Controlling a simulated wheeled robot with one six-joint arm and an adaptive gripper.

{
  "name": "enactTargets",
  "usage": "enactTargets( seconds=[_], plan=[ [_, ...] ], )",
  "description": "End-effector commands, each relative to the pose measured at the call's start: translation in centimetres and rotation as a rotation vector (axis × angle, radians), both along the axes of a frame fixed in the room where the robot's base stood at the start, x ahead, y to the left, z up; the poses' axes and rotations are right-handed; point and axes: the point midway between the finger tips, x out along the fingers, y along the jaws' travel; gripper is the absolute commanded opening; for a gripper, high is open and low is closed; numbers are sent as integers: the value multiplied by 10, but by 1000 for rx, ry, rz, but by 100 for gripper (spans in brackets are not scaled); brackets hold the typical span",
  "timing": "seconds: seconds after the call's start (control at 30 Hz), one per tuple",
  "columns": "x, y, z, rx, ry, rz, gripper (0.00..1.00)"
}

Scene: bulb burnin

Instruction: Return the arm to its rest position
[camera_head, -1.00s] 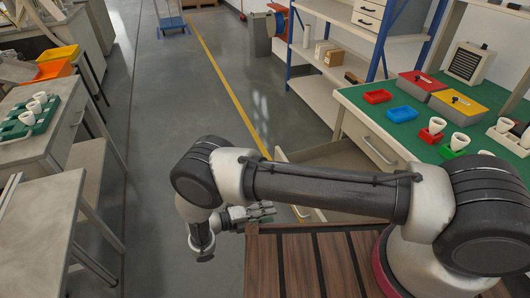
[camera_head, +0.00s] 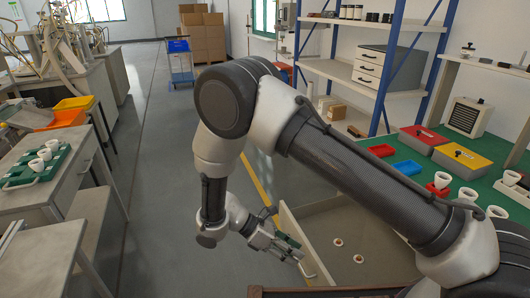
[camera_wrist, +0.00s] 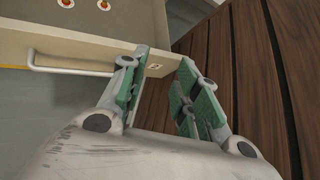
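My arm is raised and bent, and it crosses the right half of the head view. My gripper (camera_head: 290,249) hangs low at the front of an open drawer (camera_head: 325,222), close to its handle (camera_head: 307,270). In the wrist view my gripper (camera_wrist: 158,90) has its two green-padded fingers apart with nothing between them. The drawer front (camera_wrist: 75,50) and handle (camera_wrist: 70,70) show just beyond the fingers; I cannot tell whether they touch. Two small round orange-and-white items (camera_head: 338,242) lie in the drawer.
A green-topped bench (camera_head: 400,158) at right holds red and blue trays, lidded boxes and white bulbs. A green tray with bulbs (camera_head: 62,160) stands on the left table. Blue-posted shelves (camera_head: 385,70) stand behind. The aisle floor (camera_head: 150,150) is clear. Wooden slats (camera_wrist: 240,70) lie beside my gripper.

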Motion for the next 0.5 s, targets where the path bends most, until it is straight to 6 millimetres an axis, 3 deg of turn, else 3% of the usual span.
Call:
enactTargets(
  seconds=[0.03, 0.2, 0.5],
  plan=[
    [6, -7, 30, 46, -65, -95, 31],
    [15, -38, 111, 175, -261, -408, 31],
    [4, -117, 230, 384, -552, -915, 31]
  ],
)
